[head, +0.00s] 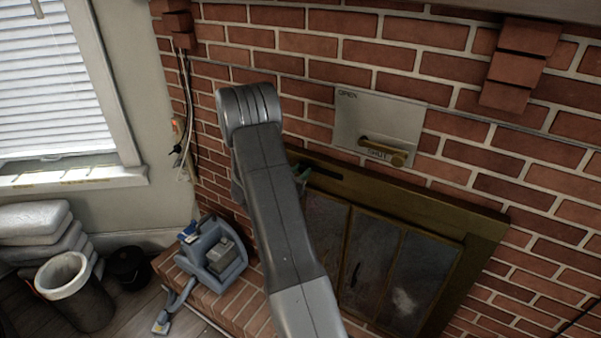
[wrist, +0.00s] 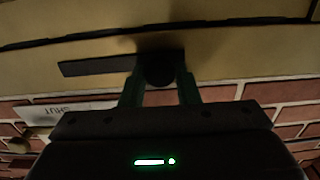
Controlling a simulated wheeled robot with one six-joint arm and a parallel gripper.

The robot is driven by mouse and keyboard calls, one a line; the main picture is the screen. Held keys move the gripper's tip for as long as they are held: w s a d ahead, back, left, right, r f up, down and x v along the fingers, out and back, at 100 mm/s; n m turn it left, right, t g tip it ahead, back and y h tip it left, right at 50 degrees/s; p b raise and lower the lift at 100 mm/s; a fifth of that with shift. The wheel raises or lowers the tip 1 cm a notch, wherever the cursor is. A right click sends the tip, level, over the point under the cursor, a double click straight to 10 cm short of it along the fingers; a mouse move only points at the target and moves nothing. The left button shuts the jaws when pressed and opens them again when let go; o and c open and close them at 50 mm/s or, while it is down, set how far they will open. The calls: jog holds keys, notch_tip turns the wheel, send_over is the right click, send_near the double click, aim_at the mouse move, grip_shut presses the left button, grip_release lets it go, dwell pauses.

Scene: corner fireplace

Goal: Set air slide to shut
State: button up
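The air slide shows in the wrist view as a dark slot (wrist: 95,66) in the brass fireplace frame with a dark round knob (wrist: 159,70) at the slot's right end in that picture. The green fingers of my gripper (wrist: 160,88) stand on either side of the knob, close against it, with no clear gap. In the head view my gripper (head: 290,180) is mostly hidden behind my arm, at the upper left of the brass frame (head: 410,198). Part of the dark slot (head: 328,180) shows to its right. The knob is hidden there.
A pale plate (head: 375,115) marked OPEN and SHUT, with a brass handle (head: 382,150), is on the brick wall above the frame. Dark glass doors (head: 375,265) lie below. A grey-blue caddy (head: 215,252) stands on the brick hearth, left of my arm.

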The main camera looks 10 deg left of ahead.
grip_shut()
jog(key=a, duration=0.1)
jog(key=w+a+b, duration=0.1)
jog(key=a, duration=0.1)
jog(key=w+a+b, duration=0.1)
jog(key=a, duration=0.1)
jog(key=shift+w+a, duration=0.1)
jog(key=shift+a, duration=0.05)
jog(key=shift+w+a+r, duration=0.1)
jog(key=shift+a, duration=0.15)
jog(key=shift+o, duration=1.5)
grip_release()
jog(key=o, duration=0.3)
jog(key=shift+a, duration=0.2)
jog(key=shift+o, duration=0.2)
jog(key=shift+b, duration=0.3)
